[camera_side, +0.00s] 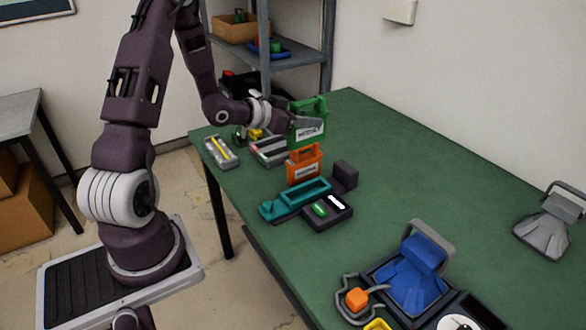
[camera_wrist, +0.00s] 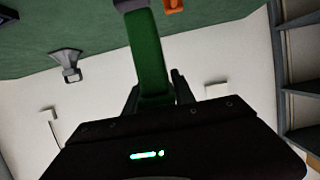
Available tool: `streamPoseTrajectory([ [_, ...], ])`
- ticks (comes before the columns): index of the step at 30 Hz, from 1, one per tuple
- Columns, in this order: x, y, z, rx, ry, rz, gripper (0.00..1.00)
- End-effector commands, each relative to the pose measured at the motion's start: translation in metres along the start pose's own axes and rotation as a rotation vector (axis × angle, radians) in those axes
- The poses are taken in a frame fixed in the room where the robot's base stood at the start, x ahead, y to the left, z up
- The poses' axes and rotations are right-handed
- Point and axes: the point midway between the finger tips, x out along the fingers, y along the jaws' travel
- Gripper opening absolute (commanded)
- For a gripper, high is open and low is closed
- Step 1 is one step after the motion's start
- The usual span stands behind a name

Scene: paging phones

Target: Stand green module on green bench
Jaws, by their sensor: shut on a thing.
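The green module (camera_side: 309,107), an upright piece with an open top frame and a white label, is in my gripper (camera_side: 300,123) in the side view. My gripper comes from the left and is shut on it. The module looks raised over the green bench top (camera_side: 400,160); the gap under it is hard to judge.
An orange module (camera_side: 304,167) stands just in front of the green one. Nearer are a teal tray (camera_side: 296,199), a dark box (camera_side: 330,212) and a blue piece (camera_side: 413,275). Trays (camera_side: 267,152) lie behind at left. The bench's right middle is clear up to a grey piece (camera_side: 548,228).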

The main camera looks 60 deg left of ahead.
Motion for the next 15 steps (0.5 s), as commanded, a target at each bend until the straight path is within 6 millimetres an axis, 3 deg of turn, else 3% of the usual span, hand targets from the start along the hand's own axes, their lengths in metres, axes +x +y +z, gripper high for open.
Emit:
streamPoseTrajectory([
  [9, 0.021, -0.078, -0.007, 0.006, 0.003, -0.002, 0.00],
  [15, 0.025, -0.117, -0.009, 0.001, 0.003, -0.013, 0.00],
])
